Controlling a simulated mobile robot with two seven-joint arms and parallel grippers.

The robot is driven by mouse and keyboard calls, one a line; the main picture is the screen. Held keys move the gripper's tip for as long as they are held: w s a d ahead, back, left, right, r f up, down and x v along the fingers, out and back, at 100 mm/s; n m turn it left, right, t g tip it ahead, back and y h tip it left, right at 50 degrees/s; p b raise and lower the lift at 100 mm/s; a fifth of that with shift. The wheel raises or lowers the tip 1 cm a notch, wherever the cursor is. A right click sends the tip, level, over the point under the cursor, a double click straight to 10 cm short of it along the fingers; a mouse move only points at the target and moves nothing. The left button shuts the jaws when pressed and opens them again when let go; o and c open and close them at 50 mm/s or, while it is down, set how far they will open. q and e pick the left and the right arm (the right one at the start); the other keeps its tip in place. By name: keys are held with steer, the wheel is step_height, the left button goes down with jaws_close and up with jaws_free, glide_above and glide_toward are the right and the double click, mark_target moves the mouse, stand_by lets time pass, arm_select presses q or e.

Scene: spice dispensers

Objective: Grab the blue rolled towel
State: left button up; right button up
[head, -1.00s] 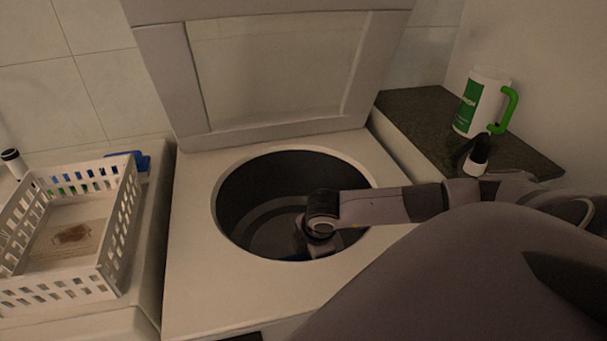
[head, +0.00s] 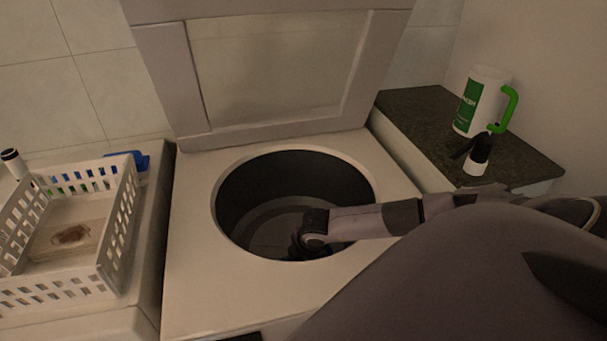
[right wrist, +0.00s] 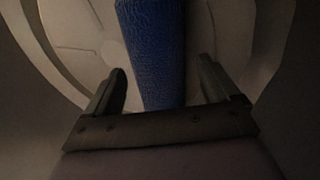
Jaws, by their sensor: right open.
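The blue rolled towel (right wrist: 155,50) shows in the right wrist view, inside the round drum of the washer. It runs down from the top edge of that view to between the fingers. My right gripper (right wrist: 162,85) is open, with one finger on each side of the towel and a gap on both sides. In the head view my right arm reaches from the right into the washer opening (head: 240,205); its gripper is down in the drum and hidden. The towel is hidden in the head view. My left gripper is not in view.
The washer lid (head: 275,80) stands open behind the opening. A white basket (head: 118,235) stands at the left, with a blue object (head: 143,161) behind it. On the dark counter (head: 415,105) at the right are a white and green jug (head: 482,100) and a small black-and-white bottle (head: 476,165).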

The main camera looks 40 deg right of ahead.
steer(key=c, duration=1.2)
steer(key=shift+r, duration=0.1)
